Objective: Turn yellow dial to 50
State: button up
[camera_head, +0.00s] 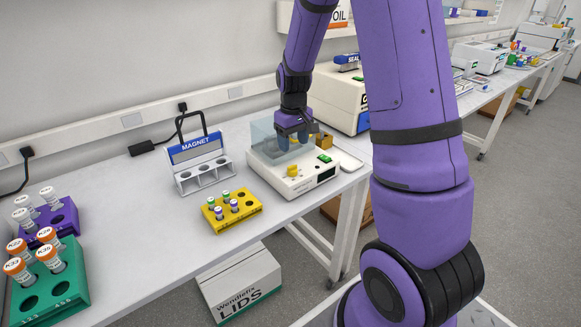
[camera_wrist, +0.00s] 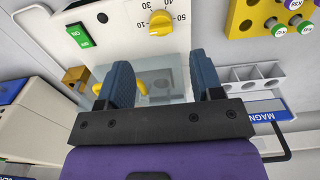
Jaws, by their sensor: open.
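The yellow dial (camera_wrist: 160,23) shows at the top of the wrist view, on the front panel of a white device (camera_head: 300,183) with printed numbers including 50, 30 and 10. The dial (camera_head: 292,170) also shows in the head view, on the device's front left. I cannot tell exactly which number it points to. My gripper (camera_wrist: 166,75) is open and empty, its two blue fingers apart. In the head view my gripper (camera_head: 293,138) is over the device's clear cover, behind the dial and not touching it.
A green ON switch (camera_wrist: 78,36) is beside the dial. A yellow rack (camera_head: 240,216) with several small tubes stands in front left. A grey magnet rack (camera_head: 193,186) stands left of the device. Purple (camera_head: 68,219) and green (camera_head: 76,290) tube racks stand farther left.

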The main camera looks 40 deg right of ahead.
aim_at(293, 166)
notch_tip(293, 166, down, 9)
jog(key=shift+f, duration=0.2)
dwell(0.3)
jog(key=c, duration=0.9)
